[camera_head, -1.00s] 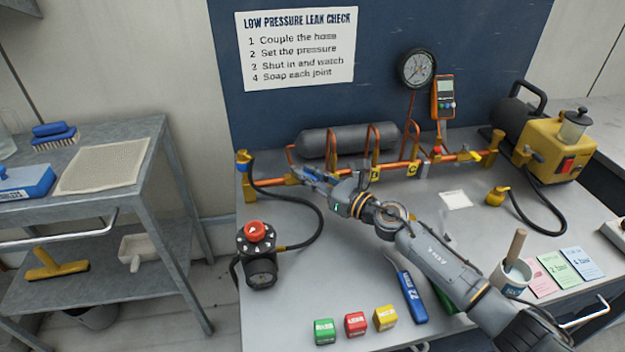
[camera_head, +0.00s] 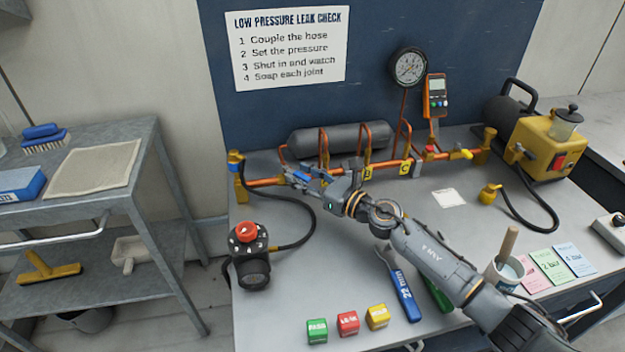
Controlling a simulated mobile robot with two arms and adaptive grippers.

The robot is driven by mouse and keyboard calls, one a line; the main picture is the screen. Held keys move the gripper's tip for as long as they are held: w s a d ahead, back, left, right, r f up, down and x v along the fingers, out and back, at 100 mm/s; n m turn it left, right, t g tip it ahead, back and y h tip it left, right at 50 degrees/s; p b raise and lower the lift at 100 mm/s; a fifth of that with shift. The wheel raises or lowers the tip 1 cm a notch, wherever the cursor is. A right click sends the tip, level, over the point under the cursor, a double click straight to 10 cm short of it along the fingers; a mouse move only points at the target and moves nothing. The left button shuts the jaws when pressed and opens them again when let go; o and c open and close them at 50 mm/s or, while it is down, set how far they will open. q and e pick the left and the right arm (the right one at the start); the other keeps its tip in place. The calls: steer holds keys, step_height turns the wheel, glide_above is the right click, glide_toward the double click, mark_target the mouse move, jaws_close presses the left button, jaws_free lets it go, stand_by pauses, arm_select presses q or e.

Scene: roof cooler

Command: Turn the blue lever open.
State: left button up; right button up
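The blue lever (camera_head: 302,177) is a small blue piece on the left part of the orange copper pipe (camera_head: 265,183). My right gripper (camera_head: 306,181) reaches in from the lower right and its fingers are at the lever. The fingers overlap the lever and partly hide it. They are too small to tell whether they are shut on it or only beside it. The lever's exact angle to the pipe is unclear. My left gripper is out of view.
A grey cylinder (camera_head: 330,140) and copper loops stand behind the pipe. A black regulator with a red knob (camera_head: 247,231) sits front left, its hose joining the pipe's left end.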

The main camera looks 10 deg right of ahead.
steer(key=v, duration=1.2)
steer(key=shift+w, duration=0.1)
steer(key=shift+c, duration=0.2)
